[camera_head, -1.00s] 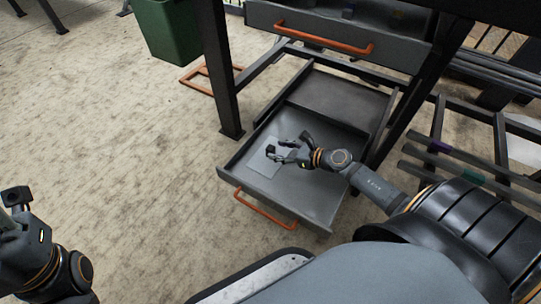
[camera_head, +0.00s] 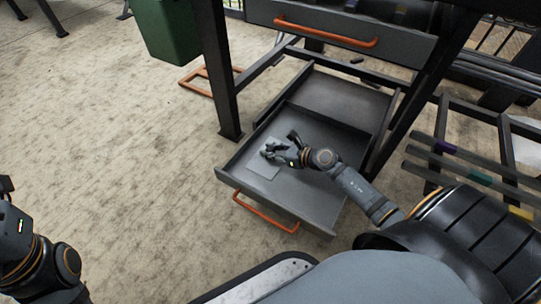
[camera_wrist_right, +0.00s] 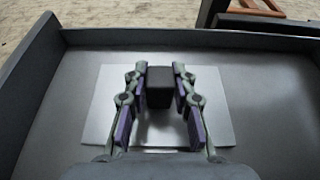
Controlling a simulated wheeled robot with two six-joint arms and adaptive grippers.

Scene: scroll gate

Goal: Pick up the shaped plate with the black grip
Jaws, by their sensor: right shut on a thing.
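The shaped plate (camera_head: 264,168) is a flat, light grey plate lying in the open lower drawer. In the right wrist view the plate (camera_wrist_right: 113,90) is a pale rectangle with a black block-like grip (camera_wrist_right: 160,88) standing at its middle. My right gripper (camera_head: 270,152) is over the plate, and in the wrist view its fingers (camera_wrist_right: 160,95) are on both sides of the black grip, shut on it. The plate's outline under the fingers is partly hidden. My left gripper (camera_head: 8,188) is cut off at the left edge, so its jaws cannot be made out.
The open drawer (camera_head: 318,208) has raised side walls and an orange handle (camera_head: 265,213). A shut drawer (camera_head: 400,45) is above it. A dark table leg (camera_head: 220,75) stands at the left. A green bin (camera_head: 168,30) is behind. Floor at left is clear.

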